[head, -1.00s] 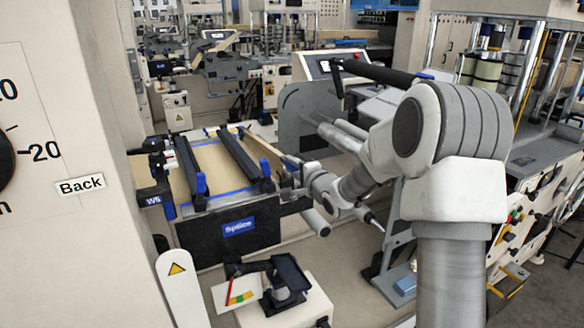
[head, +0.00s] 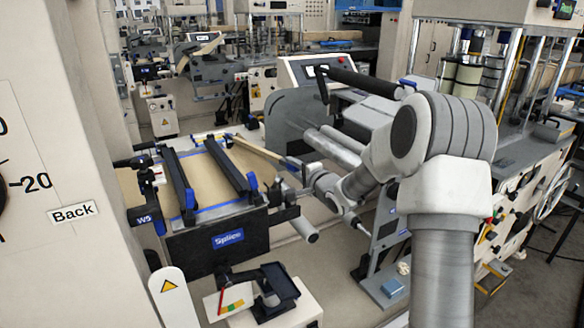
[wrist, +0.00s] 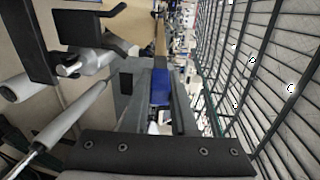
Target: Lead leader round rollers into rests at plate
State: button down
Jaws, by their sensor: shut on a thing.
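My gripper (head: 298,166) is beside the right edge of the splice plate (head: 212,188). In the wrist view its fingers (wrist: 158,82) are closed about a blue piece (wrist: 160,88), which looks like the end of the leader. A tan strip (head: 258,151), probably the leader, runs from the plate's back right corner to my gripper. Its exact hold is too small to tell. Pale grey rollers (head: 335,146) lie just right of my gripper, and a lower roller end (head: 304,232) sticks out below it. Rollers also show at left in the wrist view (wrist: 75,122).
Two black bars (head: 232,166) with blue ends cross the plate. A grey side plate (head: 290,118) stands behind the rollers. A black roller (head: 365,82) is above. A small stand with a coloured gauge (head: 236,298) is in front. A grey wire fence (wrist: 260,75) fills the wrist view's right.

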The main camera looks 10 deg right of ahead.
jog(key=shift+d+f+m+t+h+b, duration=0.1)
jog(key=shift+f+m+t+h+b, duration=0.65)
jog(key=shift+b, duration=2.9)
jog(key=shift+f+n+t+y, duration=0.25)
jog(key=w+d+f+p, duration=0.1)
jog(key=d, duration=0.5)
jog(key=shift+w+f, duration=0.2)
jog(key=shift+w, duration=0.2)
jog(key=shift+a, duration=0.2)
jog(key=shift+s+a+f+b, duration=0.15)
jog(key=shift+a+b, duration=0.1)
jog(key=shift+b, duration=0.35)
